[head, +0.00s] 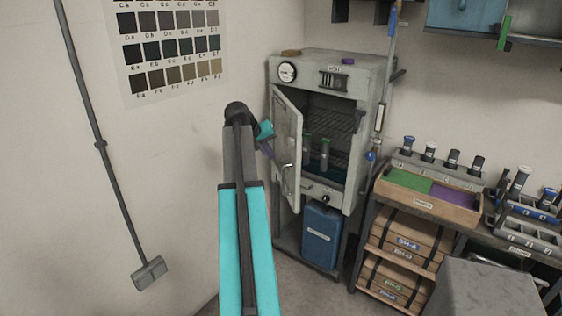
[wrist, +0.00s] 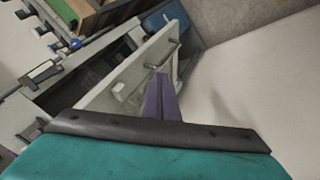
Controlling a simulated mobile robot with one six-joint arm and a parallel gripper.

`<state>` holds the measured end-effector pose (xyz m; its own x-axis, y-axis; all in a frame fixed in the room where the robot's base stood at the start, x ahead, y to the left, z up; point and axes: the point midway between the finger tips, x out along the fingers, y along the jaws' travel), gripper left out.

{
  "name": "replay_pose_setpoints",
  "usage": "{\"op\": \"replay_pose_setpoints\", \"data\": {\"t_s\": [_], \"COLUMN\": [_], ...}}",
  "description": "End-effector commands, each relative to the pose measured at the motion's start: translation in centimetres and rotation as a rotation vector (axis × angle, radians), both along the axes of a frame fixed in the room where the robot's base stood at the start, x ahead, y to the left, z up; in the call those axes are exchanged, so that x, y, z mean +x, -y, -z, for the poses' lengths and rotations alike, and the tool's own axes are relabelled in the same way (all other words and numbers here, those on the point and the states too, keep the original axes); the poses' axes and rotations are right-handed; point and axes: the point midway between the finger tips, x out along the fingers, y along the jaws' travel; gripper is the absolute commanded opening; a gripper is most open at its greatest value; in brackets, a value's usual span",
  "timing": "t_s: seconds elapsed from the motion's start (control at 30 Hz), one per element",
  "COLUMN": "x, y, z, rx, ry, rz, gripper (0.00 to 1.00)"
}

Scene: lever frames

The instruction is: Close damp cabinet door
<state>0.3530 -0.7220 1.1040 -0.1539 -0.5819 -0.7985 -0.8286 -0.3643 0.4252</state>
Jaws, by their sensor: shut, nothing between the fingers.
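The damp cabinet (head: 342,199) is a pale grey box on a stand in the head view. In the wrist view, my gripper's purple fingers (wrist: 161,95) are together and empty, overlapping the door (wrist: 135,75) in the picture. I cannot tell whether they touch it.
A blue container (head: 321,238) stands below the cabinet. A long-handled tool (head: 105,165) leans on the left wall.

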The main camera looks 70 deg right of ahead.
Motion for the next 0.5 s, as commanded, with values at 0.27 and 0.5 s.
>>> {"op": "replay_pose_setpoints", "data": {"t_s": [0.27,0.5], "x": [-0.3,-0.7], "y": [1.0,2.6], "z": [1.3,3.3], "rx": [0.002,0.002], "ry": [-0.001,-0.001], "rz": [0.001,0.001], "gripper": [0.00,0.00]}}
